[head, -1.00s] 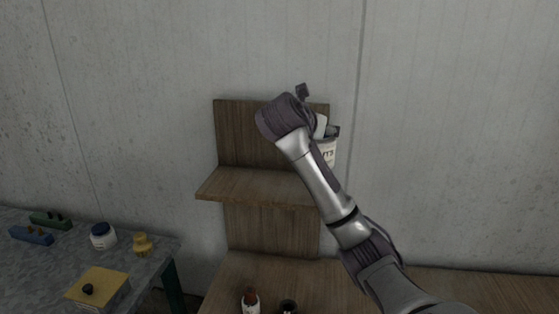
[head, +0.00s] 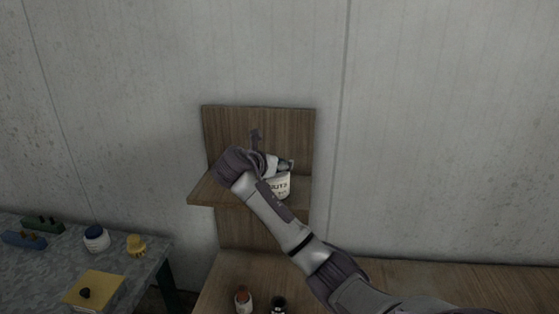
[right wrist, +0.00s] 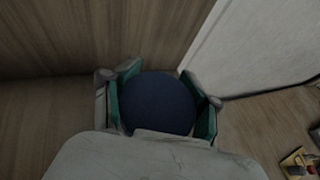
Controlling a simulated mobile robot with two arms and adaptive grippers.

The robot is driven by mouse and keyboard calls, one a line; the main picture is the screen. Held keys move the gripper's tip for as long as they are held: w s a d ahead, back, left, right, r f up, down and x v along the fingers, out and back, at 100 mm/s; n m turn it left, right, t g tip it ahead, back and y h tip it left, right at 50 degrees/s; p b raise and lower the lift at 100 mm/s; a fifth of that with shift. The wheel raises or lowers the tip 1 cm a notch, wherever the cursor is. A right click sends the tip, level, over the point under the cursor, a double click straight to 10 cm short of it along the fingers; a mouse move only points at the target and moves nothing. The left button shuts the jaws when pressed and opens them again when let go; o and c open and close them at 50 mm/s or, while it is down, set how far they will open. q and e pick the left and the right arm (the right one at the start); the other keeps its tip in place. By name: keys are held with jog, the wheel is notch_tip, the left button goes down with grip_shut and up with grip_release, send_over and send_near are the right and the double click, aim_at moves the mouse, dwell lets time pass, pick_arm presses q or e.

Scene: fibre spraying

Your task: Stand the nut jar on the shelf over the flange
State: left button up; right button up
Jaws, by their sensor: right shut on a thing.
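The nut jar (head: 281,187), pale with dark lettering on its side, is upright at the wooden shelf (head: 202,192) in the head view. I cannot tell whether its base touches the shelf board. My right gripper (head: 281,166) is shut on the jar near its top, and my arm hides part of the jar. In the right wrist view its dark blue lid (right wrist: 157,103) sits between the green-padded fingers of the gripper (right wrist: 160,93). I cannot pick out the flange for sure. My left gripper is not in view.
A bottle with a reddish-brown top (head: 243,299) and a dark round object (head: 279,305) stand below the shelf. The grey table (head: 50,272) at left holds a blue-lidded jar (head: 96,238) and a yellow box (head: 95,288). The shelf's left end looks clear.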

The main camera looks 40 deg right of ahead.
jog(key=o, duration=1.3)
jog(key=shift+s, duration=0.1)
jog(key=shift+a, duration=0.15)
jog(key=shift+b+v, duration=2.05)
jog(key=shift+v, duration=3.9)
